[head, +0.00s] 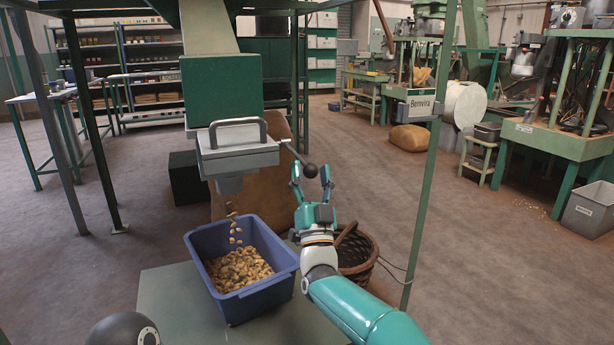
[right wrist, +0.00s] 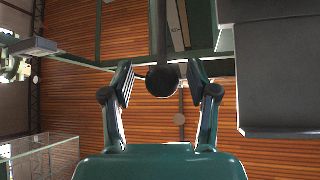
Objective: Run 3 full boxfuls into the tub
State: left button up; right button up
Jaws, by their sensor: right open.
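The blue tub (head: 201,262) stands on a low platform and holds a heap of nuts (head: 238,268). Several nuts (head: 233,225) are in the air between the grey spout (head: 229,185) and the tub. The grey metal measuring box (head: 237,156) sits under the green hopper (head: 222,90). A lever with a black ball knob (head: 310,171) sticks out from its right side. My right gripper (head: 310,178) is open, its fingers on both sides of the knob. In the right wrist view the knob (right wrist: 162,81) shows between the spread fingers, with gaps. My left gripper is out of view.
A wicker basket (head: 358,252) stands right of the tub, partly behind my right arm. A large brown sack (head: 250,196) is behind the spout. A green post (head: 433,150) with a sign rises on the right.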

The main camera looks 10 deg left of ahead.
jog(key=v, duration=1.2)
jog(key=shift+f, duration=0.1)
dwell(1.0)
